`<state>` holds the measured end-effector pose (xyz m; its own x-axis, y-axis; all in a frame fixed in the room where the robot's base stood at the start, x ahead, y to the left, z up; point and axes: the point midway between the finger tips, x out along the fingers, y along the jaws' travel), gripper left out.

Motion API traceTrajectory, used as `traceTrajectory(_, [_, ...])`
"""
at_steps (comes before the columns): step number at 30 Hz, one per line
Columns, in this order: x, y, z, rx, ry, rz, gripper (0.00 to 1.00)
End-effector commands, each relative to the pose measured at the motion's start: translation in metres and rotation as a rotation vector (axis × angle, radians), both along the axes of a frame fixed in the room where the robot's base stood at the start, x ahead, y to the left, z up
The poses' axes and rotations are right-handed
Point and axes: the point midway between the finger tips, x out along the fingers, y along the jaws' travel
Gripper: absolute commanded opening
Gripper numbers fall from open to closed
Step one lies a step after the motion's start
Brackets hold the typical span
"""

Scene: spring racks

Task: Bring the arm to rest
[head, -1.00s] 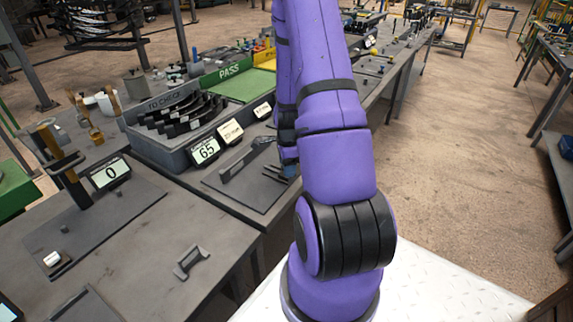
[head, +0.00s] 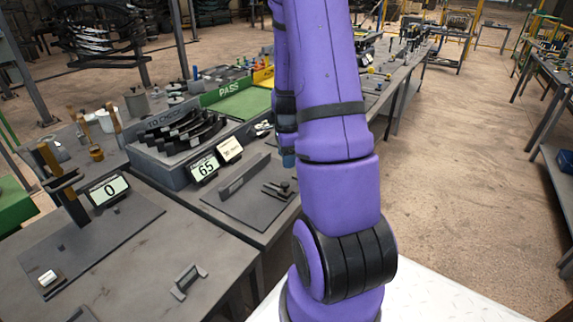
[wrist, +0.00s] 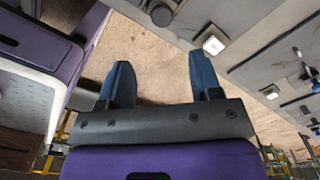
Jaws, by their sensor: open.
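My purple arm (head: 335,120) rises from my base and covers the middle of the head view. My gripper's blue fingertip (head: 288,160) shows just left of the arm, over the right end of the bench; the rest of the hand is mostly hidden. In the wrist view my gripper (wrist: 160,82) has its two blue fingers wide apart. Nothing is between them, only floor some way behind.
A dark plate (head: 222,208) with a long bar and small clamp lies on the bench. Near it stand a "65" display (head: 204,168), a grey "TO CHECK" rack (head: 150,170) of dark springs and a green PASS tray (head: 248,105). Floor (head: 460,180) on the right is clear.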

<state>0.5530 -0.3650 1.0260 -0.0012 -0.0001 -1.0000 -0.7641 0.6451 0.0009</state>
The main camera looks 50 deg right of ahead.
Motion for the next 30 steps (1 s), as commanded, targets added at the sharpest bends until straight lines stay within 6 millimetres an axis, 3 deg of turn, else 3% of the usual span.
traceTrajectory(22, [0.001, 0.001, 0.006, -0.001, -0.002, 0.009, 0.59])
traceTrajectory(26, [0.008, 0.014, 0.024, -0.009, -0.023, 0.094, 0.59])
traceTrajectory(30, [0.019, 0.044, 0.064, -0.029, -0.066, 0.295, 0.59])
